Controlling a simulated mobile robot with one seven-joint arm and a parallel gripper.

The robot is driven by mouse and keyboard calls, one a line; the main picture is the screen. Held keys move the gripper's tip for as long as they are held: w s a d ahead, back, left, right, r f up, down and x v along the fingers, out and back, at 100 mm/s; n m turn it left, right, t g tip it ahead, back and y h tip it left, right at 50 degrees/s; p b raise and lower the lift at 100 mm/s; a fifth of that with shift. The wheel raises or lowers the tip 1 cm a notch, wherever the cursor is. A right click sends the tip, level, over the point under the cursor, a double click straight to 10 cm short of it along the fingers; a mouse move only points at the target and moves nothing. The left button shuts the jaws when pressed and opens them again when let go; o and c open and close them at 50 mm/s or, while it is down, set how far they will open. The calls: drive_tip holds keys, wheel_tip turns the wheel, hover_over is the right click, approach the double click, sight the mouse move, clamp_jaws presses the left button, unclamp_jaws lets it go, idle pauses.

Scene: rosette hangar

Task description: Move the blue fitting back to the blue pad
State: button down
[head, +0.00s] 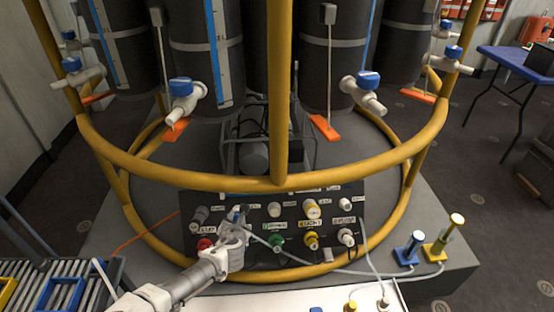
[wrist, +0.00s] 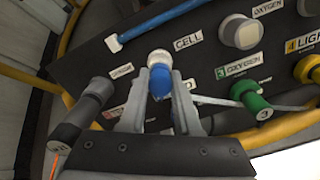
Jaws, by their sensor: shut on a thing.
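My gripper (head: 238,224) is at the left part of the black labelled panel, in the head view. In the wrist view my gripper (wrist: 160,100) has its two fingers shut on the blue fitting (wrist: 160,82). The blue fitting sits against a white round port below and left of the CELL label. In the head view the fitting is small and partly hidden by my gripper. A blue base (head: 408,256) carrying a white-topped cylinder stands on the grey platform to the right; I cannot tell if this is the blue pad.
The black panel (head: 270,249) carries several knobs and ports close to my gripper, including a green one (wrist: 250,97). A yellow rail (head: 230,182) passes above the panel. A yellow base (head: 434,250) stands beside the blue one. A pale hose runs right from the panel.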

sight(237, 219)
drive_tip(key=shift+s, duration=0.1)
drive_tip(key=shift+p+v, duration=1.4)
drive_tip(key=shift+v, duration=1.55)
drive_tip(key=s+d+f+m+g+h, duration=0.1)
drive_tip(key=s+d+f+g, duration=0.2)
drive_tip(key=d+f, duration=0.55)
drive_tip(key=s+d+f+m+g+h, duration=0.15)
drive_tip(key=s+d+f+g, duration=0.3)
drive_tip(key=d, duration=0.75)
drive_tip(key=shift+s+d+f+m+g+y, duration=0.15)
drive_tip(key=shift+s+d+f+g+y, duration=0.15)
drive_tip(key=shift+s+d+f+g, duration=0.65)
drive_tip(key=shift+s+d+f+m+g+y, duration=0.15)
drive_tip(key=shift+s+f+g+y, duration=0.35)
drive_tip(key=shift+s, duration=0.95)
drive_tip(key=shift+s+d+f+m+g+y, duration=0.15)
drive_tip(key=shift+s+d+f+g, duration=0.55)
drive_tip(key=shift+s, duration=0.5)
drive_tip(key=shift+a+f, duration=0.1)
drive_tip(key=shift+f, duration=1)
drive_tip(key=shift+a+f, duration=0.15)
drive_tip(key=shift+f, duration=0.9)
